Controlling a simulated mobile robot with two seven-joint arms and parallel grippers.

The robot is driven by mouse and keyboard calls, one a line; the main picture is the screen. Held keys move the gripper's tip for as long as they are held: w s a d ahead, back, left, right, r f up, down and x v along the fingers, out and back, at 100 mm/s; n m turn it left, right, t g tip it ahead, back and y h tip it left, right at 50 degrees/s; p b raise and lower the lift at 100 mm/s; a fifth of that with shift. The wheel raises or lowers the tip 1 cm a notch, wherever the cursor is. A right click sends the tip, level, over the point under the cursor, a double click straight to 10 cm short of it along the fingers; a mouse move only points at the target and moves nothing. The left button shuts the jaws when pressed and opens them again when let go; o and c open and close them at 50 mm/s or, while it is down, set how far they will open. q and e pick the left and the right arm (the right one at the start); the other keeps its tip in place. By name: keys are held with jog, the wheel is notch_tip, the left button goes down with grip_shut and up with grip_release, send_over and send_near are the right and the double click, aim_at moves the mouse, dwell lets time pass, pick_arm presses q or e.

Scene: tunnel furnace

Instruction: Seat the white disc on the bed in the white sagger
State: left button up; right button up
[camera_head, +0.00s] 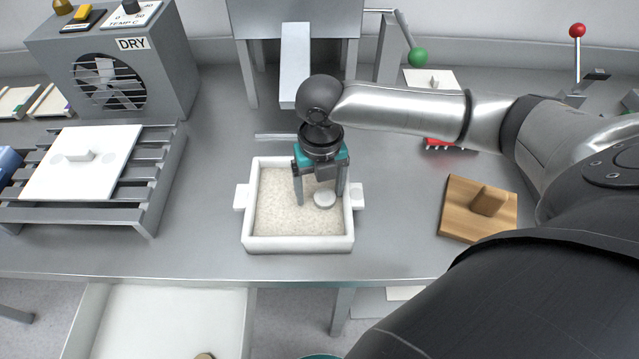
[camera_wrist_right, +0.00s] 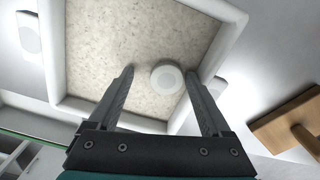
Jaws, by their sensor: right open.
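The white sagger (camera_head: 249,243) is a square box with a side lug at left and right, standing on the grey bench. A pale grainy bed (camera_head: 275,215) fills its floor. The white disc (camera_head: 324,199) lies on the bed toward the right side; it also shows in the right wrist view (camera_wrist_right: 167,77). My right gripper (camera_head: 320,200) points down over the sagger with its fingers apart, one on each side of the disc. In the right wrist view the right finger is closer to the disc, and I see no grip on it. My left gripper is not in view.
A wooden board with a block handle (camera_head: 478,210) lies right of the sagger. A slatted rack (camera_head: 150,195) with a white plate (camera_head: 80,165) stands at left, before the DRY fan box (camera_head: 120,70). A green-knobbed lever (camera_head: 418,57) rises behind. Bench beside the sagger is clear.

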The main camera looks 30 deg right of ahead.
jog(key=shift+d, duration=0.1)
notch_tip(320, 180, up, 15)
jog(key=p, duration=0.3)
jog(key=shift+r, duration=0.15)
dwell(0.5)
